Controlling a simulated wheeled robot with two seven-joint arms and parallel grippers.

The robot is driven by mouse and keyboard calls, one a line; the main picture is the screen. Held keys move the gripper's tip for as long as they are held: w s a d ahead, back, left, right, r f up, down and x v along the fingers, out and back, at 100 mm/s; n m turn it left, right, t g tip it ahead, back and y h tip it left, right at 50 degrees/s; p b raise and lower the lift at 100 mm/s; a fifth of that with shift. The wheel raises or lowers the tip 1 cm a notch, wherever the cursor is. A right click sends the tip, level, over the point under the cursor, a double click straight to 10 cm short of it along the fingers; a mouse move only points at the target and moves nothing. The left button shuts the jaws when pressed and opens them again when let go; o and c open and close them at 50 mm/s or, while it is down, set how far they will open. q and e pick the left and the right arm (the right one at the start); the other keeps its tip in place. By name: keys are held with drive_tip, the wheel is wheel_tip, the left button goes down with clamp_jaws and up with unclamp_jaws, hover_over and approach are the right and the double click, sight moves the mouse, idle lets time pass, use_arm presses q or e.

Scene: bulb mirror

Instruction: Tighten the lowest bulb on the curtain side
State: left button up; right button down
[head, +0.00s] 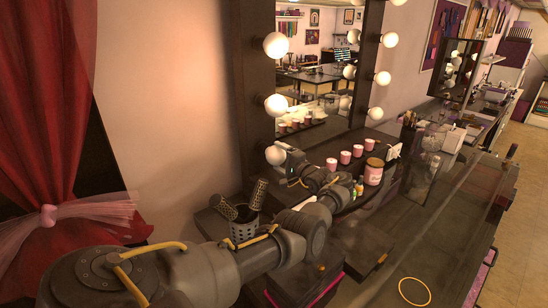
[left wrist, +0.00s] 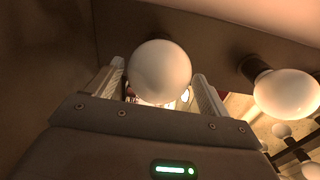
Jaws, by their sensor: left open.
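The lowest bulb on the curtain side (head: 275,155) is a round white globe on the mirror's left frame post. It looks unlit beside the bright bulbs above it. My left gripper (head: 287,158) reaches it from the right in the head view. In the left wrist view the same bulb (left wrist: 160,70) sits between the two fingers of my left gripper (left wrist: 159,75). The fingers are open, one on each side of the globe, with narrow gaps showing. The bulb's socket is mostly hidden behind the globe. My right gripper is in neither view.
The bulb above (head: 276,105) is close by on the same post. The red curtain (head: 45,120) hangs at left. The right countertop has free room.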

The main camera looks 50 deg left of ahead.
use_arm(q)
drive_tip(key=n+b, duration=0.1)
drive_tip(key=n, duration=0.1)
drive_tip(key=shift+f+n, duration=0.15)
drive_tip(key=shift+n, duration=0.25)
drive_tip(key=shift+n+b, duration=0.5)
drive_tip(key=shift+n, duration=0.3)
drive_tip(key=shift+n+b, duration=0.9)
drive_tip(key=shift+n, duration=0.2)
drive_tip(key=shift+n+b, duration=0.8)
drive_tip(key=shift+n, duration=0.3)
